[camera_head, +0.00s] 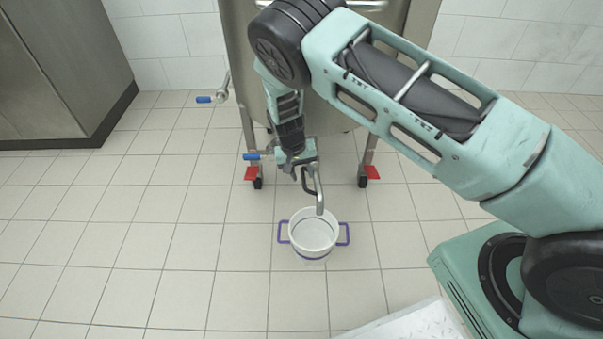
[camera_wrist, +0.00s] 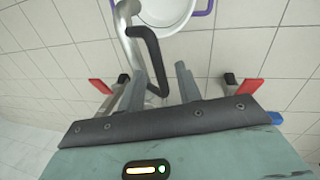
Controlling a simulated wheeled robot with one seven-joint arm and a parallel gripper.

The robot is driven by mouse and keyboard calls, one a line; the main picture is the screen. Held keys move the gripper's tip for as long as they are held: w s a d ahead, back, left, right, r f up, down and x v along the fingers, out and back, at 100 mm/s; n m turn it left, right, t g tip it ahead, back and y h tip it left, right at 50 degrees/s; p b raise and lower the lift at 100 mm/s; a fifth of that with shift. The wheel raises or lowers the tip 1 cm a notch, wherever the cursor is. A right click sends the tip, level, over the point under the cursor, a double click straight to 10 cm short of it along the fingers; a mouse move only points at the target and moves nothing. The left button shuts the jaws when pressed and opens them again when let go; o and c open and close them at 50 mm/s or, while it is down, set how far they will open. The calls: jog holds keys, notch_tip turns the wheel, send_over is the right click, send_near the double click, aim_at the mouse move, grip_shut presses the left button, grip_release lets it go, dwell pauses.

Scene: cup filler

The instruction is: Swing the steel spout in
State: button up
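The steel spout (camera_head: 319,195) hangs below the tank as a bent pipe with a black grip bar (camera_head: 308,183). Its tip overlaps the far rim of the white bucket (camera_head: 312,244) in the head view; I cannot tell whether it is truly above it. In the wrist view the spout (camera_wrist: 124,40) runs left of the black bar (camera_wrist: 153,62). My gripper (camera_wrist: 161,85) is open, its fingers apart, and the bar's lower end shows between them with a gap on the right. In the head view my gripper (camera_head: 296,168) is beside the spout's upper part, partly hidden.
The steel tank (camera_head: 240,60) stands behind on legs with red-pedalled casters (camera_head: 371,172). Blue-handled valves (camera_head: 205,99) are at its left. The bucket has purple handles. A grey cabinet (camera_head: 60,70) is at far left. The tiled floor around the bucket is clear.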

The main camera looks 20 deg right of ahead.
grip_shut()
jog(key=shift+s, duration=0.1)
